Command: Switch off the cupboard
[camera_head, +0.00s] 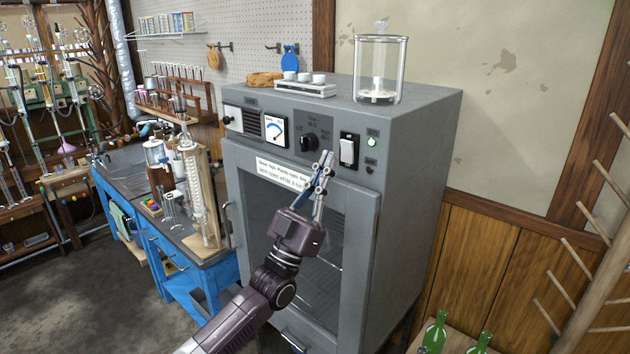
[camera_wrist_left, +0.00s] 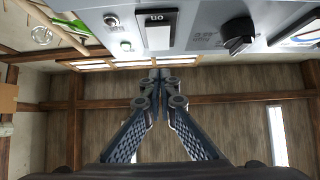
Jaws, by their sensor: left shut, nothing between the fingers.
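The grey cupboard (camera_head: 410,150) has a glass door and a control panel along its top front. On the panel are a white rocker switch (camera_head: 347,152) in a black frame, a black knob (camera_head: 308,142), a dial gauge (camera_head: 275,130) and a lit green lamp (camera_head: 372,142). In the left wrist view the rocker switch (camera_wrist_left: 159,30) is marked "on". My left gripper (camera_head: 326,158) is shut and empty in front of the panel, below and left of the switch. Its tips look apart from the switch in the wrist view (camera_wrist_left: 158,74). My right gripper is not in view.
A glass jar (camera_head: 381,70) and a small tray with white cups (camera_head: 304,89) stand on the cupboard. A blue bench (camera_head: 185,285) with glassware is at left. A wooden peg rack (camera_head: 595,270) and green bottles (camera_head: 435,332) are at right.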

